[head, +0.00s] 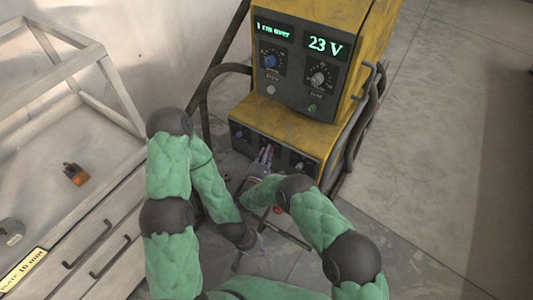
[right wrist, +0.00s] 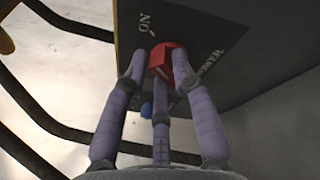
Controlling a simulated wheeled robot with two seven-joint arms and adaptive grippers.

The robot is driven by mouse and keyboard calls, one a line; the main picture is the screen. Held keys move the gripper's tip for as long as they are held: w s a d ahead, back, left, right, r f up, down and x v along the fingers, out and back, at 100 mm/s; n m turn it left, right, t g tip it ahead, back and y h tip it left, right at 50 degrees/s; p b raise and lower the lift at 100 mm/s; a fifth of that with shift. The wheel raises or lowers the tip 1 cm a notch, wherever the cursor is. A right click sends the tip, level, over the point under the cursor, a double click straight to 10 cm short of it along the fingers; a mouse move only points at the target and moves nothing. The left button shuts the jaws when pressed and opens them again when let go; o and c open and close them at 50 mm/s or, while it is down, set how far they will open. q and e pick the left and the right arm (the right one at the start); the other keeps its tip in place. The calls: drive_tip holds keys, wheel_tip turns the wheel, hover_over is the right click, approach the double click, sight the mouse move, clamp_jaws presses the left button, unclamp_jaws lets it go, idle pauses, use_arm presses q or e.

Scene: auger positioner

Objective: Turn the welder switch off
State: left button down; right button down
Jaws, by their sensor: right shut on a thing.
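The yellow welder (head: 300,130) stands at the top centre of the head view. Its lower panel carries the power switch, a red knob (right wrist: 160,60) in the right wrist view, with the printed words ON and POWER beside it. My right gripper (head: 265,154) is at the lower panel. In the right wrist view the fingers of this gripper (right wrist: 160,75) are shut around the red knob. The switch is mostly hidden in the head view. My left gripper (head: 246,250) hangs lower, away from the welder, near the floor; its finger state is unclear.
The upper panel has lit displays, one reading 23 V (head: 325,46), and a blue knob (head: 270,61). A blue knob (right wrist: 146,110) also shows behind the fingers in the wrist view. Dark cables (head: 350,145) hang on the welder's right. A drawer cabinet (head: 85,225) stands left.

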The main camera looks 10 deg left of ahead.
drive_tip(key=shift+n, duration=0.3)
drive_tip(key=shift+w+a+n+g+h, duration=0.1)
drive_tip(key=shift+a+n+g+h, duration=0.4)
drive_tip(key=shift+n, duration=1.85)
drive_tip(key=shift+w+a+n+g+h, duration=0.15)
drive_tip(key=shift+n+g+h, duration=0.65)
drive_tip(key=shift+n, duration=1.6)
drive_tip(key=shift+w+a+n+g+h, duration=0.2)
drive_tip(key=shift+n+g+h, duration=0.45)
drive_tip(key=shift+n, duration=1.7)
drive_tip(key=shift+s, duration=0.1)
drive_tip(key=c, duration=1)
unclamp_jaws()
